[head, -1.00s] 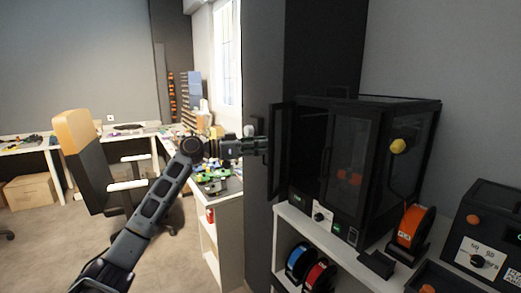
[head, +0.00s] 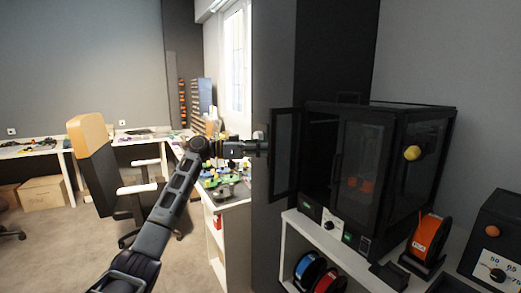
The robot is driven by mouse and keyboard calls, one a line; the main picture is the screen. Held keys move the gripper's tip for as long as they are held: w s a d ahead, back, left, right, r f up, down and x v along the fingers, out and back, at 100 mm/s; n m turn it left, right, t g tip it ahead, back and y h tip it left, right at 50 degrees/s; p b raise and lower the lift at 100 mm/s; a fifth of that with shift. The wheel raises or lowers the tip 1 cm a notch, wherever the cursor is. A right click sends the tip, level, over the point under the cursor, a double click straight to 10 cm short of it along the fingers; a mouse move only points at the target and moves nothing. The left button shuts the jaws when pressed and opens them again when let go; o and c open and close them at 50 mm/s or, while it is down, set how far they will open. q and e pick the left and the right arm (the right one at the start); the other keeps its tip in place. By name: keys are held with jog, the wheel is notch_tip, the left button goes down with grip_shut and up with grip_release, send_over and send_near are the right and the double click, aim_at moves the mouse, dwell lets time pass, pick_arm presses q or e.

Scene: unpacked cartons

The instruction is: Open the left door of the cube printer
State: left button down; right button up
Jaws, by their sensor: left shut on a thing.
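The cube printer (head: 420,170) is a black box with dark glass panels on a white shelf unit at the right. Its left door (head: 286,152) stands swung out to the left, away from the front. The right door (head: 358,178) is closed. My left gripper (head: 264,147) comes in from the left and is shut at the outer edge of the left door. The exact grip on the handle is too small and dark to see. My right gripper is not in view.
An orange spool (head: 428,238) stands right of the printer, and a control box (head: 497,245) stands at the far right. Blue and red spools sit on the shelf below. An office chair (head: 95,160) and a cluttered desk (head: 228,190) are at the left.

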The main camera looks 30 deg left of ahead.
pick_arm(q)
jog(key=shift+w+d+r, duration=0.2)
jog(key=shift+d, duration=0.1)
jog(key=c, duration=1.6)
grip_release()
jog(key=shift+c, duration=0.2)
jog(key=shift+o, duration=0.6)
jog(key=shift+w+d+f, duration=0.1)
jog(key=shift+w+d, duration=0.1)
jog(key=shift+d, duration=0.05)
jog(key=shift+o, duration=1.2)
jog(key=shift+w+d, duration=0.1)
jog(key=shift+d, duration=0.05)
jog(key=shift+a, duration=0.4)
jog(key=shift+c, duration=1.1)
jog(key=shift+v, duration=1)
jog(key=shift+c, duration=0.2)
jog(key=v, duration=0.9)
jog(key=shift+s+a, duration=0.15)
jog(key=shift+s, duration=0.15)
